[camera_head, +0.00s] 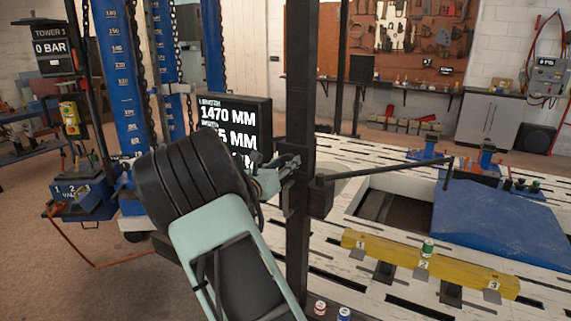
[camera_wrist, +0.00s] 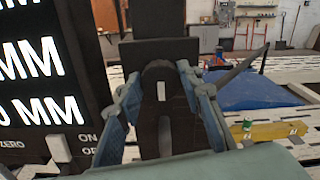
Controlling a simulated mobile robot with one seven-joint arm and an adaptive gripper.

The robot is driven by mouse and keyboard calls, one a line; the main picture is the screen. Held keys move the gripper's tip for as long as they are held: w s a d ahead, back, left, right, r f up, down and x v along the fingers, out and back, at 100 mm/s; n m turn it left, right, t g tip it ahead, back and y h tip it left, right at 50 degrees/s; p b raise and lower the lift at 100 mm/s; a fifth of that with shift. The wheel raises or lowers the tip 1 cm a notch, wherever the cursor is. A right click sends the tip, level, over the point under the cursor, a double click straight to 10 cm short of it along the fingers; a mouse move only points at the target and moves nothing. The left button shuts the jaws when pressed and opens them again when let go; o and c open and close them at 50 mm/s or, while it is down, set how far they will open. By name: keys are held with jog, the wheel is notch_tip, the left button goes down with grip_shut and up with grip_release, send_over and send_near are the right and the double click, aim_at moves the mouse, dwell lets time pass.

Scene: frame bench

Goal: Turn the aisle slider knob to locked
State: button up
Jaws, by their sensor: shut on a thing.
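A dark upright post (camera_head: 298,95) stands in the middle of the head view. A dark slider box (camera_head: 319,198) sits on it, with a long thin arm (camera_head: 385,168) reaching right. My gripper (camera_head: 291,166) is at the post, just above and left of the box's middle. In the wrist view my gripper (camera_wrist: 157,82) has its blue-grey fingers on either side of a dark, round-topped piece with a pale slot, which looks like the slider knob (camera_wrist: 158,128). The gripper is shut on it. In the head view the knob is hidden by the fingers. I cannot read any locked mark.
A lit measurement display (camera_head: 236,125) stands close left of the gripper and fills the left of the wrist view (camera_wrist: 45,75). A yellow beam (camera_head: 395,262) with numbered tags and a blue sloped panel (camera_head: 500,222) lie to the right. Blue columns (camera_head: 119,75) stand at left.

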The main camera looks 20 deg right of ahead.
jog(key=shift+f+b, duration=0.15)
jog(key=shift+b, duration=0.35)
jog(key=shift+c, duration=0.4)
jog(key=shift+m+b, duration=0.35)
jog(key=shift+m, duration=0.05)
jog(key=m+b, duration=0.2)
jog(key=b, duration=0.1)
jog(key=shift+f+b, duration=0.25)
jog(key=shift+b, duration=0.05)
jog(key=m+b, duration=0.6)
jog(key=b, duration=0.4)
jog(key=shift+s+d+f, duration=0.1)
jog(key=shift+s, duration=0.05)
jog(key=m+b, duration=0.5)
jog(key=b, duration=0.2)
jog(key=m+b, duration=0.2)
jog(key=b, duration=0.2)
jog(key=shift+m, duration=0.4)
jog(key=shift+m+b, duration=0.6)
jog(key=shift+b, duration=0.3)
jog(key=shift+r, duration=0.3)
